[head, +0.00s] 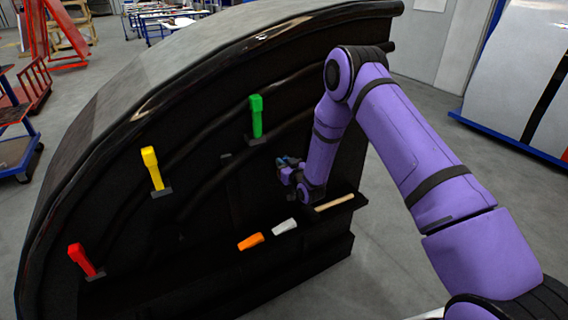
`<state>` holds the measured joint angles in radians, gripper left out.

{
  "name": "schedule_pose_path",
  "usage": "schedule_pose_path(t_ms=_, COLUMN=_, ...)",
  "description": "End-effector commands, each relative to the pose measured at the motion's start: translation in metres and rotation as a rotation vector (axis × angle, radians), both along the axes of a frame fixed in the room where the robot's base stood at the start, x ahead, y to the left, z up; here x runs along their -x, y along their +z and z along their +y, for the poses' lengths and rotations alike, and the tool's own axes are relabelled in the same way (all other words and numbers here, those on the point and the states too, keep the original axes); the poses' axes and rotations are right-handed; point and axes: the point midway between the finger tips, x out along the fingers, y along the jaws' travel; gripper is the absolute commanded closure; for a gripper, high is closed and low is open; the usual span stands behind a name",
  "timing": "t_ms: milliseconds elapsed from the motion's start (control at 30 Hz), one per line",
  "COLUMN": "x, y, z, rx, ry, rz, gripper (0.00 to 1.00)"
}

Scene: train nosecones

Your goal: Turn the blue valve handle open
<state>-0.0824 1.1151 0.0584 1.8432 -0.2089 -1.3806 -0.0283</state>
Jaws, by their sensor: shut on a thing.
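A small bit of blue (284,160) shows at my gripper, in front of the right part of the black nosecone panel; I take it as the blue valve handle. Most of it is hidden by my gripper and wrist, so its angle cannot be read. My gripper (287,170) is shut on the blue handle. My purple arm reaches to it from the right.
Green (256,117), yellow (152,168) and red (82,260) handles stand on the black nosecone (215,205) to the left. An orange piece (251,241), a white piece (284,227) and a tan bar (334,202) lie on the ledge below. Floor is free at right.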

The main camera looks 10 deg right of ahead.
Motion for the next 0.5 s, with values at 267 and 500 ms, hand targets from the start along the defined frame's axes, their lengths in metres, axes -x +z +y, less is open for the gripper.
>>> schedule_pose_path(t_ms=267, x=0.0006, y=-0.0012, z=0.0000, rx=0.003, ry=0.001, rz=0.002, gripper=0.56)
schedule_pose_path(t_ms=500, x=0.0003, y=-0.0006, z=0.0001, rx=0.001, ry=0.001, rz=0.001, gripper=0.53)
